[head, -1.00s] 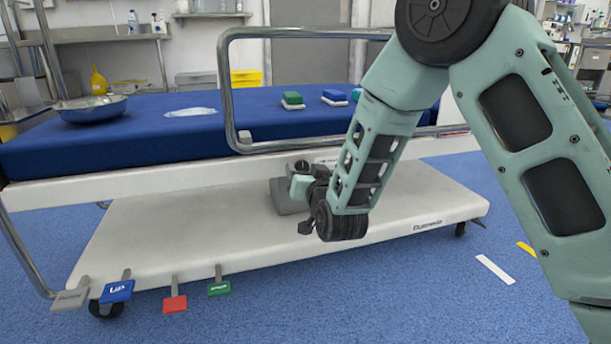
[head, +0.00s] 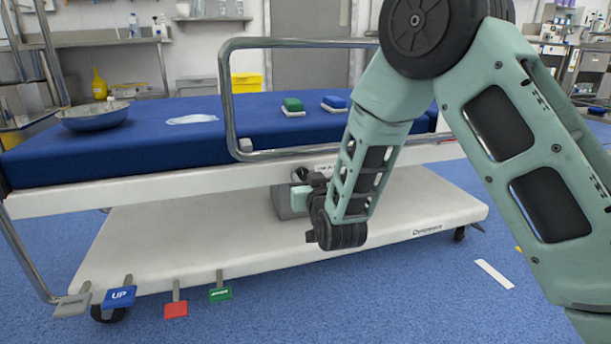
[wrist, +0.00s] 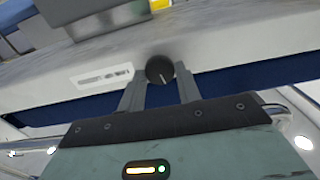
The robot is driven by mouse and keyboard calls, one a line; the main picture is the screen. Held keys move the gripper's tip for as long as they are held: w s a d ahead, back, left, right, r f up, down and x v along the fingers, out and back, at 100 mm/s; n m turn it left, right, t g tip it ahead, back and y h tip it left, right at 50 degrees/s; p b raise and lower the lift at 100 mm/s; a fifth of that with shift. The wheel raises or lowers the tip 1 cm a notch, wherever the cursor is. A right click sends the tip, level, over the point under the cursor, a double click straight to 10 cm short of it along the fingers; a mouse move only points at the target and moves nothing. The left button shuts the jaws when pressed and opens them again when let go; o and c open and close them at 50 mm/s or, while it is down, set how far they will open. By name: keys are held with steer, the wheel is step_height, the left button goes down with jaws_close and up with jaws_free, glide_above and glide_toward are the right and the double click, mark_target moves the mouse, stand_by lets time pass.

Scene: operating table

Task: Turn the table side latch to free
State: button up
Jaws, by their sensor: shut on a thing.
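The side latch is a dark round knob (wrist: 160,68) with a thin pale line on its face, set on the table's white side rail (wrist: 225,45). A pale label plate (wrist: 103,76) is beside it in the wrist view. My gripper (wrist: 160,84) has one finger on each side of the knob and is shut on it. In the head view my gripper (head: 300,178) is at the table's side under the blue mattress (head: 150,145). My wrist hides most of the knob there.
A bowl (head: 95,117) and two sponge-like blocks (head: 292,106) rest on the mattress.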

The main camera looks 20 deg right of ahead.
steer(key=n+p, duration=0.3)
steer(key=n, duration=0.1)
steer(key=shift+r+n, duration=0.1)
steer(key=shift+n, duration=0.2)
steer(key=n+p, duration=0.3)
steer(key=shift+s+n, duration=0.1)
steer(key=shift+n, duration=0.3)
steer(key=n+p, duration=0.3)
steer(key=n, duration=0.1)
steer(key=shift+p, duration=0.3)
steer(key=shift+f+n+p, duration=0.2)
steer(key=shift+n+p, duration=0.85)
steer(key=shift+n, duration=0.55)
steer(key=o, duration=1)
steer(key=shift+c, duration=0.2)
